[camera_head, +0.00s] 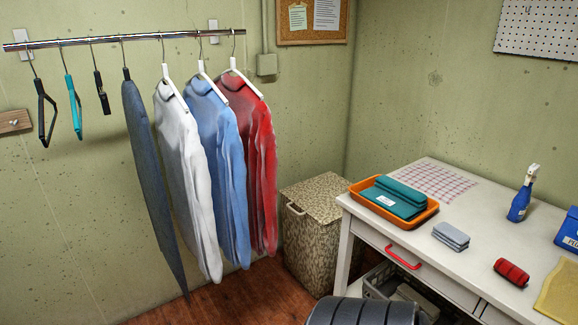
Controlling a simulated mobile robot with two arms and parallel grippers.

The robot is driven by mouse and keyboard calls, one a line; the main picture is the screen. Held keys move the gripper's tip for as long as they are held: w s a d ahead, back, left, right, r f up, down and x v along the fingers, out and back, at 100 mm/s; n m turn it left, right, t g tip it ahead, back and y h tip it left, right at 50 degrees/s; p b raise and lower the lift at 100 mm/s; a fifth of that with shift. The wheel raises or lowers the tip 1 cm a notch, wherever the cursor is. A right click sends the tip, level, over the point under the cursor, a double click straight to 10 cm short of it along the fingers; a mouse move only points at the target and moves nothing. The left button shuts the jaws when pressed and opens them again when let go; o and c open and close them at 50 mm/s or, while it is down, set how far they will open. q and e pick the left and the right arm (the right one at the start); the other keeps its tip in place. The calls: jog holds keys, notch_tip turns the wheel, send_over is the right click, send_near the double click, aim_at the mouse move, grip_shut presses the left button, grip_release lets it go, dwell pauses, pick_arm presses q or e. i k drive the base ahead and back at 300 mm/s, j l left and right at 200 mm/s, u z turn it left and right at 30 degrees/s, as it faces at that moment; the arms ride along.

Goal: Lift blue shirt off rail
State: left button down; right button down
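The blue shirt (223,150) hangs on a white hanger (207,79) from the metal rail (130,38) on the left wall. It hangs between a white shirt (186,170) on its left and a red shirt (258,150) on its right. The white shirt and the red shirt are close against it, and its left edge is partly covered. Neither of my grippers shows in the head view.
A dark blue-grey garment (150,165) and several empty hangers (72,100) also hang on the rail. A speckled hamper (310,235) stands right of the shirts. A white table (400,228) holds an orange tray (425,217) and a spray bottle (520,203).

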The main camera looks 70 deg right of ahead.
aim_at(222, 141)
jog(key=z, duration=1.65)
jog(key=i+j, duration=0.15)
jog(key=j, duration=0.15)
jog(key=i+j, duration=0.15)
jog(key=i+j+z, duration=0.1)
jog(key=j, duration=0.3)
jog(key=i, duration=0.05)
